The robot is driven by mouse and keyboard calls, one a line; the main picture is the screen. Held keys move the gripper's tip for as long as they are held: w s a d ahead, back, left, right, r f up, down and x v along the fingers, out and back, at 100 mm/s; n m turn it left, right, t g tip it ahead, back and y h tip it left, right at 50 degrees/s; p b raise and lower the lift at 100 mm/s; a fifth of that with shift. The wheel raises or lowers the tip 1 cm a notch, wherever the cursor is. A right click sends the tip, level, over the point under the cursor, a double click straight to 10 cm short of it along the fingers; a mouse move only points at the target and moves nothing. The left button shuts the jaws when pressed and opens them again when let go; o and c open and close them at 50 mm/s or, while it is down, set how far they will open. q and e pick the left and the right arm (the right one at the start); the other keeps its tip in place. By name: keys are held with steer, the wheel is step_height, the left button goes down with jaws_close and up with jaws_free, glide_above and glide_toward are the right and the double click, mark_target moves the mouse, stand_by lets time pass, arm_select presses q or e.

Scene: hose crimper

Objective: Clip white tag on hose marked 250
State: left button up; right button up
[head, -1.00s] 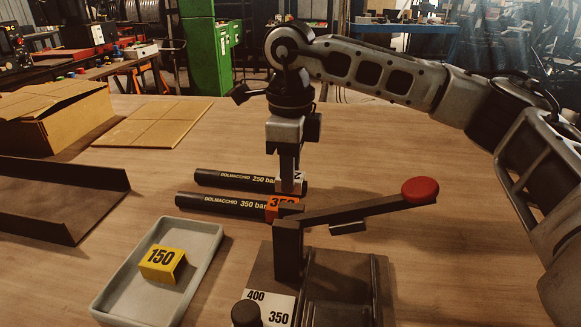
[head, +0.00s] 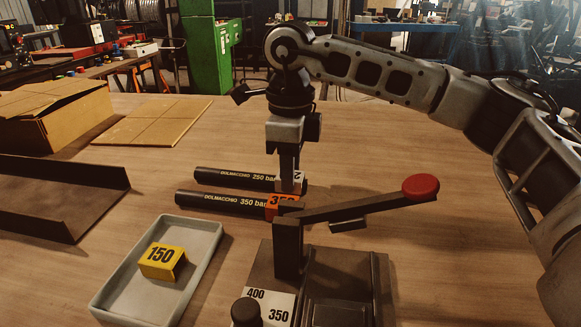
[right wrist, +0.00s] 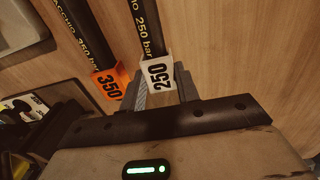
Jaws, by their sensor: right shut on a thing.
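The white tag marked 250 (right wrist: 157,75) sits at the end of the black hose marked 250 bar (right wrist: 147,28). It covers the hose in the right wrist view; whether it is fully clipped on cannot be told. My right gripper (right wrist: 162,92) is shut on this tag, with a finger at each side. In the head view my right gripper (head: 289,186) points straight down and partly hides the white tag (head: 298,177) at the right end of the 250 hose (head: 228,178). My left gripper is not in view.
The 350 hose (head: 222,203) lies in front, with an orange 350 tag (head: 279,202) close by my gripper. A crimper with a red-knobbed lever (head: 420,189) stands nearer. A grey tray (head: 110,293) holds a yellow 150 tag (head: 161,260). Cardboard (head: 150,124) lies at back left.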

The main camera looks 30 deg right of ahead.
stand_by(0.3)
steer(key=o, duration=1.1)
steer(key=shift+r+p, duration=3)
steer(key=shift+r, duration=1)
steer(key=shift+f, duration=0.1)
